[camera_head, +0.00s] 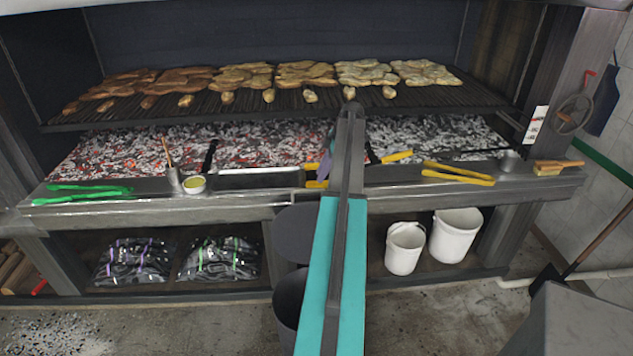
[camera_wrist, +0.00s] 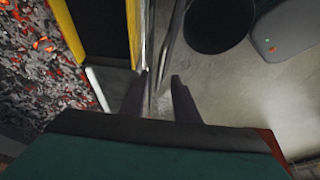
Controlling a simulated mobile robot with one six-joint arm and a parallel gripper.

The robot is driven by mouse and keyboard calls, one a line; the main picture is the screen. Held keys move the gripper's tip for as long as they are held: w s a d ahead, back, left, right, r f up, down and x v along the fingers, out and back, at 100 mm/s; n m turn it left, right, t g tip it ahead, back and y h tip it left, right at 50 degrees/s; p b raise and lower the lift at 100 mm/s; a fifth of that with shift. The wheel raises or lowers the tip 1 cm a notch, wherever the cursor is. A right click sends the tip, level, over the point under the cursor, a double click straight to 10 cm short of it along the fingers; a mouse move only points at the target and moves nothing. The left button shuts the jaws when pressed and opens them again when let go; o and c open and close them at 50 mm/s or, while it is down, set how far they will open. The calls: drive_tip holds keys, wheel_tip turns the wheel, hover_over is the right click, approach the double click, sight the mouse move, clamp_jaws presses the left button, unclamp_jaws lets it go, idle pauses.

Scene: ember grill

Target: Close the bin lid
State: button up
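The dark grey bin (camera_head: 287,302) stands on the floor before the counter, partly hidden by my arm. Its round lid (camera_head: 293,235) stands open, tilted up behind the opening against the counter front. In the wrist view the bin's dark round mouth (camera_wrist: 215,22) shows at the top, and what looks like the lid (camera_wrist: 172,45) appears nearly edge-on as a thin grey strip. My gripper (camera_wrist: 160,97) has its fingers apart above the lid edge, near the counter edge; I cannot tell whether they touch it. In the head view my arm hides most of the gripper.
The steel counter (camera_head: 240,205) holds green tongs (camera_head: 90,191), yellow tongs (camera_head: 457,175), a small bowl (camera_head: 194,184) and a brush (camera_head: 557,167). Glowing coals (camera_head: 120,150) lie behind it. White buckets (camera_head: 405,248) stand right of the bin.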

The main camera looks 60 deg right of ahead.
drive_tip(key=shift+p+x, duration=0.85)
drive_tip(key=shift+x, duration=2.1)
clamp_jaws()
